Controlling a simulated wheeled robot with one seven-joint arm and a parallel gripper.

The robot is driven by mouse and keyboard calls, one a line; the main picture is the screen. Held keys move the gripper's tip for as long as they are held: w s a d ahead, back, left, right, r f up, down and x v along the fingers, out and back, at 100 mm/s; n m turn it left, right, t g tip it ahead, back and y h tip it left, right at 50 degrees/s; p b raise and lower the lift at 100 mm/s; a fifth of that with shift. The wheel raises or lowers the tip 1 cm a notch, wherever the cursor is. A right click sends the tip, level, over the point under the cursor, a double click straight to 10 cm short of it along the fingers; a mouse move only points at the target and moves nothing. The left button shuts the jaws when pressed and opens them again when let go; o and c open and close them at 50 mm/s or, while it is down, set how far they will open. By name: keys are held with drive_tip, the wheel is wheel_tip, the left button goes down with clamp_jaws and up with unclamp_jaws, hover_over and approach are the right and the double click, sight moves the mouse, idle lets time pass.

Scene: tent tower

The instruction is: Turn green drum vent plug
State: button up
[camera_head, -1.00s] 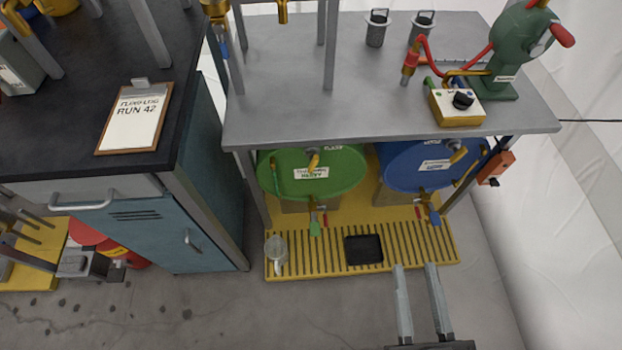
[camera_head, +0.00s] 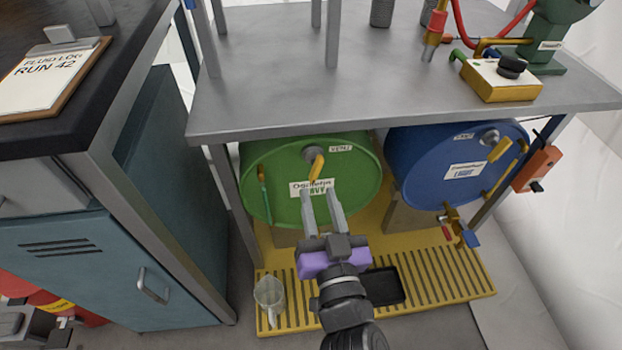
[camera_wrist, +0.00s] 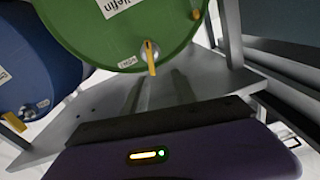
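The green drum (camera_head: 350,180) lies on its side under the grey bench, its round face toward me. Its vent plug (camera_head: 313,154), a grey cap with a yellow lever, sits near the top of the face beside a "VENT" label. My gripper (camera_head: 322,194) is open and empty, its two fingers pointing up at the drum face, below the plug in the head view. In the wrist view the picture is turned over; the plug (camera_wrist: 150,56) shows just beyond the fingertips (camera_wrist: 157,78). I cannot tell whether the fingertips touch the drum.
A blue drum (camera_head: 430,170) with a similar plug lies to the right. The grey bench top (camera_head: 290,95) overhangs both drums. A clear jug (camera_head: 269,294) and a black tray (camera_head: 384,286) stand on the yellow slatted base (camera_head: 440,275). A teal cabinet (camera_head: 90,265) is at the left.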

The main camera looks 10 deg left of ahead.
sight(318, 172)
drive_tip(key=shift+m+h, duration=0.3)
drive_tip(key=shift+m, duration=0.5)
drive_tip(key=x, duration=0.5)
drive_tip(key=d+f+x, duration=0.1)
drive_tip(key=x, duration=0.1)
drive_tip(key=shift+w+a+f, duration=0.15)
drive_tip(key=shift+w+a, duration=0.05)
drive_tip(key=shift+w, duration=0.35)
clamp_jaws()
